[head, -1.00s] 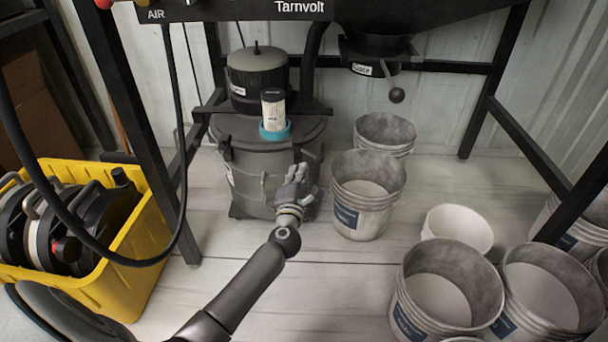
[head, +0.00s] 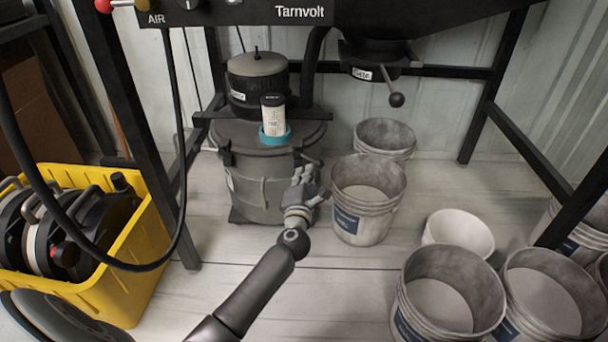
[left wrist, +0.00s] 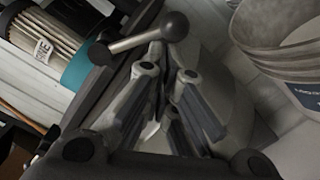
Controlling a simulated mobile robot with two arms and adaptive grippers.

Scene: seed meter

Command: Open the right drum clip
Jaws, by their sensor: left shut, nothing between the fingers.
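The grey drum (head: 258,190) stands under the machine frame with a dark lid (head: 225,130). The right drum clip (head: 311,160) shows as a dark lever at the right of the drum's rim. In the left wrist view a metal lever with a black ball knob (left wrist: 175,26) lies just beyond my fingertips. My left gripper (head: 304,178) is shut and empty, just below the clip at the drum's right side. Its fingers (left wrist: 168,75) fill the middle of the left wrist view. I cannot tell whether they touch the lever. The left drum clip (head: 226,153) is at the rim's left side. My right gripper is not in view.
A white filter cartridge in a blue ring (head: 273,118) stands on the lid. Grey buckets (head: 366,215) stand close to the right of my gripper, with more at the lower right. A yellow crate (head: 150,235) with hose reels is at the left.

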